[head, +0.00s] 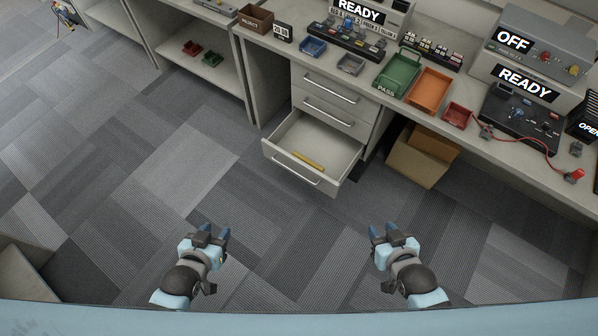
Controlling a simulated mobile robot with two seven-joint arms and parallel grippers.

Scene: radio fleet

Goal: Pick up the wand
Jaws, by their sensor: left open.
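A thin yellow bar (308,162), the only wand-like thing I make out, lies flat in the open bottom drawer (338,151) of the bench's drawer unit. The drawer is pulled out and nothing else shows inside. My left gripper (214,231) is open and empty above the floor, in front of the drawer and to its left. My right gripper (385,231) looks open and empty, in front of the drawer and to its right. Both are well apart from the yellow bar.
The bench top (375,85) carries a green tray (398,74), an orange tray (428,91), a red tray (457,115) and electronic boxes. An open cardboard box (421,160) stands under the bench, right of the drawer. The carpet between me and the drawer is clear.

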